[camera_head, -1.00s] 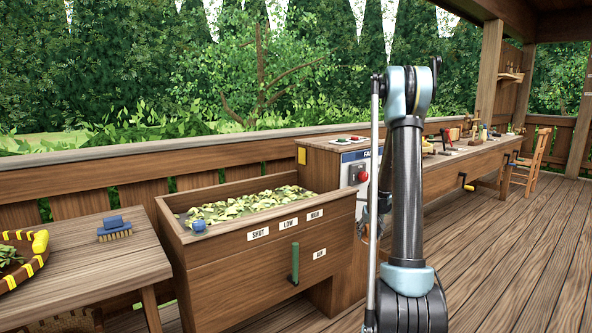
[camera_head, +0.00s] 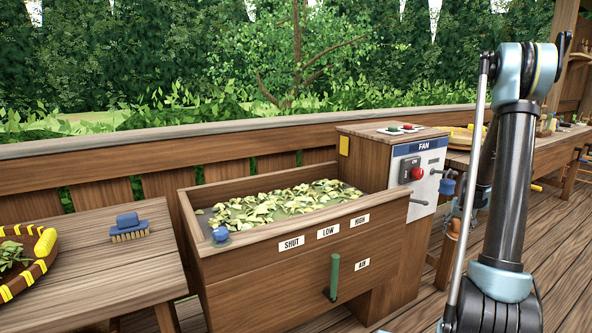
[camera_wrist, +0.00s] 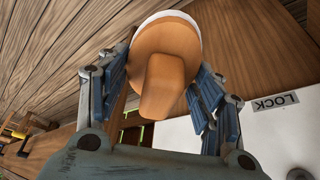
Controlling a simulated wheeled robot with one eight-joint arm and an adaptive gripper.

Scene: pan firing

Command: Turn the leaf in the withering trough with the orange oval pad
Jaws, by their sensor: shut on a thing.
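The wooden withering trough (camera_head: 270,240) stands in the middle of the head view. Yellow-green leaf (camera_head: 285,203) lies loosely spread over its bed. In the wrist view my gripper (camera_wrist: 160,85) is shut on the orange oval pad (camera_wrist: 168,62), with blue-lined fingers on both sides of its grip. The pad's rounded head has a pale rim. In the head view my gripper is small and partly hidden beside my arm, to the right of the trough and the fan box. A bit of orange (camera_head: 453,228) shows there. The pad is apart from the leaf.
The fan box (camera_head: 412,180) with a red button stands against the trough's right end. A green lever (camera_head: 334,276) sticks out of the trough's front. A side table (camera_head: 90,260) at left holds a brush (camera_head: 129,228) and a basket (camera_head: 40,245).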

